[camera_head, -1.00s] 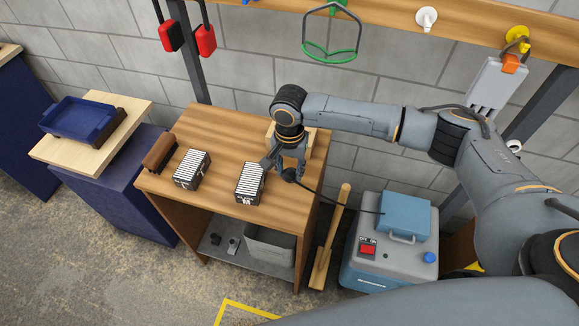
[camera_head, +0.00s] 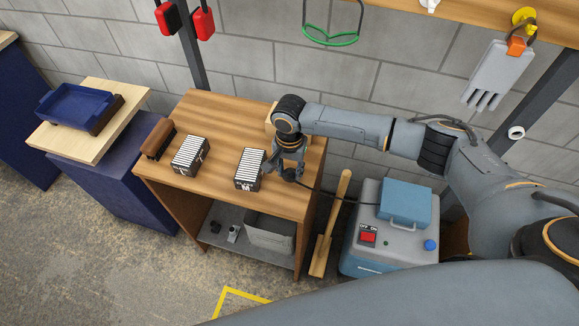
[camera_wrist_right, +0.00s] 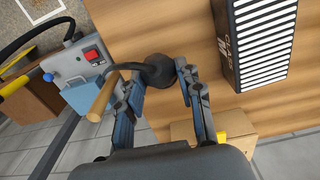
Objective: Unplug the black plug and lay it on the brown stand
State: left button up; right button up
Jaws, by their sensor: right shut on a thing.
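The black plug (camera_wrist_right: 157,72) is a dark round body between the fingertips of my right gripper (camera_wrist_right: 160,76), which is shut on it. In the head view my right gripper (camera_head: 289,172) is over the right part of the table, just right of a striped box, and mostly hides the plug. A black cable (camera_head: 322,196) runs from it to the grey and blue machine. The wrist view shows a gap between plug and striped box. The brown stand (camera_head: 158,138) is at the table's left end with nothing on it. My left gripper is out of view.
Two black boxes with white striped tops, one left (camera_head: 190,156) and one nearer the gripper (camera_head: 250,169), stand on the wooden table (camera_head: 225,120). The machine (camera_head: 385,235) and a wooden-handled tool (camera_head: 330,225) are right of it. Bare tabletop lies behind the boxes.

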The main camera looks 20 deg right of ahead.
jog(key=o, duration=1.2)
jog(key=shift+o, duration=0.2)
jog(key=shift+r, duration=0.1)
notch_tip(320, 180, up, 12)
